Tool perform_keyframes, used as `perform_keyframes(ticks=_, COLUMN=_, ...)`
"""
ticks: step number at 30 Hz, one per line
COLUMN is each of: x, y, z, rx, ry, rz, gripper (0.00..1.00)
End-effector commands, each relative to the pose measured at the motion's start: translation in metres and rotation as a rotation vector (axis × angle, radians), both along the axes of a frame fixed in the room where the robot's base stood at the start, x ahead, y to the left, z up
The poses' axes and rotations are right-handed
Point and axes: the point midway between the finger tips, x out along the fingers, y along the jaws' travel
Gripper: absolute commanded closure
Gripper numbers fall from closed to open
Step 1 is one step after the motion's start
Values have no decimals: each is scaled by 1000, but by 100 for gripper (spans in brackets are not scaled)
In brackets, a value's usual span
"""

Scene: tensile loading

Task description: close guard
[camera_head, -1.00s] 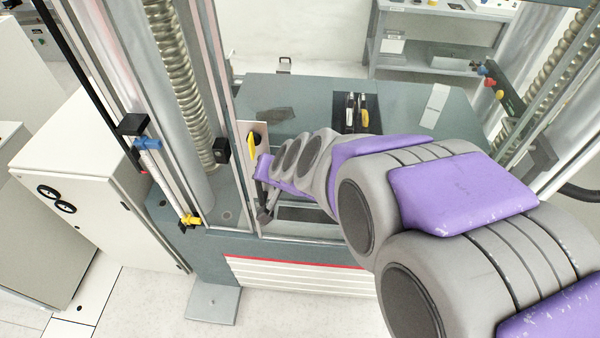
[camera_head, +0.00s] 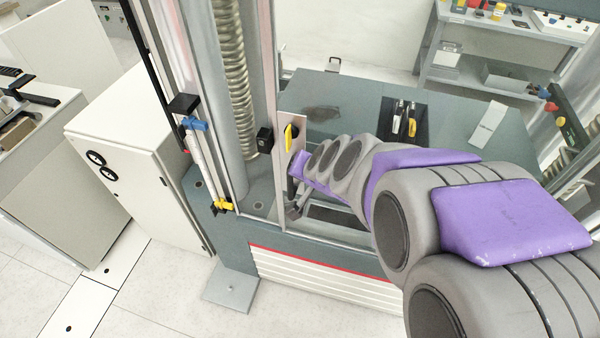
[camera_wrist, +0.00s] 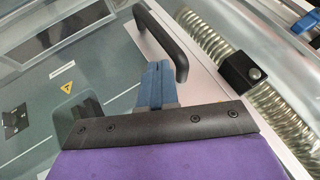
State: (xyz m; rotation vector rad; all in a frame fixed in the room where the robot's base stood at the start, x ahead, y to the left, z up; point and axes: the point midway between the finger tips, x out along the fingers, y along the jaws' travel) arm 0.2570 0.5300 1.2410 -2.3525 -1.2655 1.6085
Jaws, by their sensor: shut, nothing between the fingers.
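The guard is a clear panel in a pale metal frame (camera_head: 281,160) on the front of the testing machine. The wrist view shows its pale frame edge (camera_wrist: 203,83) and a black bar handle (camera_wrist: 165,38). My gripper (camera_wrist: 154,68) is shut and empty, its blue fingers beside the handle, over the gap between bar and frame. I cannot tell whether they touch the bar. In the head view my arm reaches to the guard's left edge, and the purple wrist partly hides handle and fingers. How far the guard stands open is unclear.
A ribbed screw column (camera_head: 233,80) stands left of the guard. A black tool tray (camera_head: 403,125) lies on the machine's grey table (camera_head: 455,120). A white cabinet (camera_head: 150,150) is at the left, and a shelf unit (camera_head: 480,70) is at the back right.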

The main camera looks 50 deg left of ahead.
Motion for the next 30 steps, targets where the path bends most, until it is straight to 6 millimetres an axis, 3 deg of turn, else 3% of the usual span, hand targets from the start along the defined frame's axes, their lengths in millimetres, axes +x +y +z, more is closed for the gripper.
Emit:
perform_keyframes(ticks=3, x=16, y=-18, z=-4, rx=7, ry=2, rz=-7, gripper=100)
perform_keyframes(ticks=9, x=8, y=-41, z=30, rx=7, ry=0, rz=-5, gripper=100)
perform_keyframes(ticks=18, x=3, y=-60, z=60, rx=-3, ry=0, rz=-6, gripper=100)
perform_keyframes(ticks=30, x=0, y=-81, z=72, rx=2, ry=5, rz=-5, gripper=100)
